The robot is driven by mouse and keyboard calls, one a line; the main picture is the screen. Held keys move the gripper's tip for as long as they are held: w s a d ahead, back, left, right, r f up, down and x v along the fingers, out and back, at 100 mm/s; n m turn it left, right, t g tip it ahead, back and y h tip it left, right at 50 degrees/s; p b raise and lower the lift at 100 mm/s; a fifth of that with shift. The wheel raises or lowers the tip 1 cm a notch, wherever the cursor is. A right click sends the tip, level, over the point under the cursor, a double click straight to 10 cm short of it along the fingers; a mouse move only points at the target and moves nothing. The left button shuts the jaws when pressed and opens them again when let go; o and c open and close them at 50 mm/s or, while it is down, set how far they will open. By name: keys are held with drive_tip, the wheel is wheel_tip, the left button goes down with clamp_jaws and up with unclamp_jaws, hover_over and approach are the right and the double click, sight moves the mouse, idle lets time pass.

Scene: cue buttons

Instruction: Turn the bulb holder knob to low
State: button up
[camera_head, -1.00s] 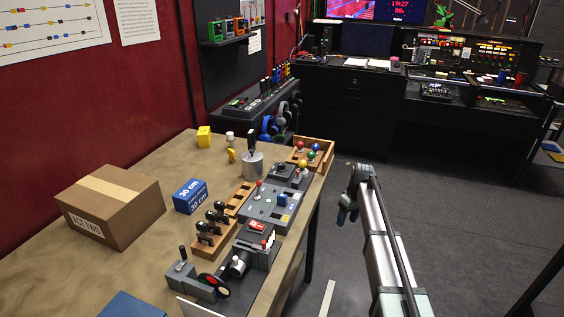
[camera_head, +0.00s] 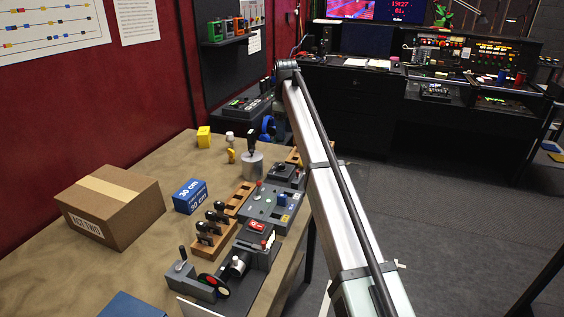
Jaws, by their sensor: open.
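Several control devices stand along the right edge of the tan table (camera_head: 140,195). A small dark box with a round black knob (camera_head: 281,168) sits toward the back of this row; I cannot tell surely whether it is the bulb holder, nor read its setting. Just in front of it is a grey panel (camera_head: 262,211) with a red-tipped lever and a blue switch. My gripper is not visible; the arm's visible far end is a dark joint.
A cardboard box (camera_head: 108,207) and a blue box (camera_head: 190,196) sit on the table's left and middle. A metal cylinder with a black handle (camera_head: 252,166) stands near the dark box. A wooden rack (camera_head: 213,236) holds black-handled pieces. The dark floor at right is open.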

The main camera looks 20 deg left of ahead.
sight(282, 164)
drive_tip(key=f, duration=0.9)
drive_tip(key=a+f, duration=0.1)
drive_tip(key=f, duration=0.3)
drive_tip(key=shift+s+f, duration=0.25)
drive_tip(key=c, duration=1.1)
